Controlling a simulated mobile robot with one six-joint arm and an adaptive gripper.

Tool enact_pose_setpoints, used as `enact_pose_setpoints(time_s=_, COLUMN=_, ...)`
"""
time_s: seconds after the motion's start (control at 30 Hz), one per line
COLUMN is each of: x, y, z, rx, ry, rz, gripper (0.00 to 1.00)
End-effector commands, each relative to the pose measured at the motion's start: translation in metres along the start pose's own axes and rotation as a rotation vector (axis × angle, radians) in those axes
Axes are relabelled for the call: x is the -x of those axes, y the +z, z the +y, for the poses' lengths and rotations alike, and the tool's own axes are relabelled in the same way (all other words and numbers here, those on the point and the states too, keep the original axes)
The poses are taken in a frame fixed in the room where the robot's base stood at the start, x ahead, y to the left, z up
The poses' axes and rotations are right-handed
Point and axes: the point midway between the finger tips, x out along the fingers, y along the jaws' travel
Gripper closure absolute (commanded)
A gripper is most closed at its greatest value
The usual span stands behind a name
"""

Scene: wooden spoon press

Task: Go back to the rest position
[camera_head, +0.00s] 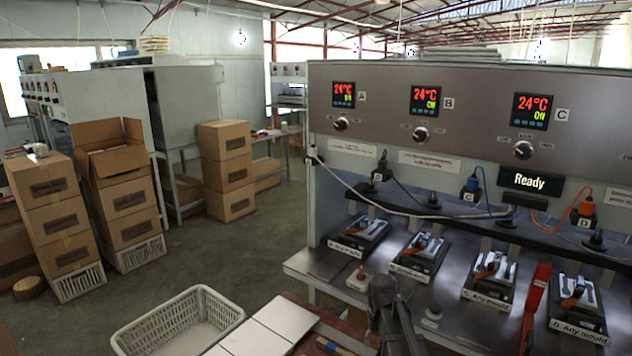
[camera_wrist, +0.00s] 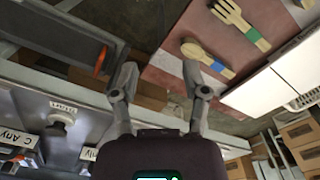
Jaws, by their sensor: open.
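My gripper (camera_head: 388,296) is at the bottom middle of the head view, in front of the press bench. In the wrist view my gripper (camera_wrist: 160,82) is open, its two fingers apart with nothing between them.
A white basket (camera_head: 178,322) stands at the lower left, next to white panels (camera_head: 283,316). A red upright part (camera_head: 535,305) stands between moulds C and D. Stacked cartons (camera_head: 52,205) are at the left. The floor (camera_head: 265,240) between is clear.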

Motion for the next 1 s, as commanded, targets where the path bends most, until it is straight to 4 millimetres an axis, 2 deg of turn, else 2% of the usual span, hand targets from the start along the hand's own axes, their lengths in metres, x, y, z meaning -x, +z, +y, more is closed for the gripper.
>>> enact_pose_setpoints(time_s=0.03, x=0.0, y=0.032, z=0.001, rx=0.004, ry=0.0, rz=0.0, gripper=0.41)
enact_pose_setpoints(time_s=0.2, x=0.0, y=0.092, z=0.003, rx=0.016, ry=0.0, rz=0.0, gripper=0.41)
enact_pose_setpoints(time_s=0.3, x=0.0, y=0.116, z=0.004, rx=0.021, ry=0.0, rz=0.0, gripper=0.41)
enact_pose_setpoints(time_s=0.4, x=0.0, y=0.13, z=0.004, rx=0.025, ry=0.0, rz=0.0, gripper=0.41)
enact_pose_setpoints(time_s=0.53, x=0.0, y=0.137, z=0.004, rx=0.027, ry=0.0, rz=0.0, gripper=0.41)
enact_pose_setpoints(time_s=1.0, x=0.0, y=0.136, z=0.004, rx=0.027, ry=0.0, rz=0.0, gripper=0.41)
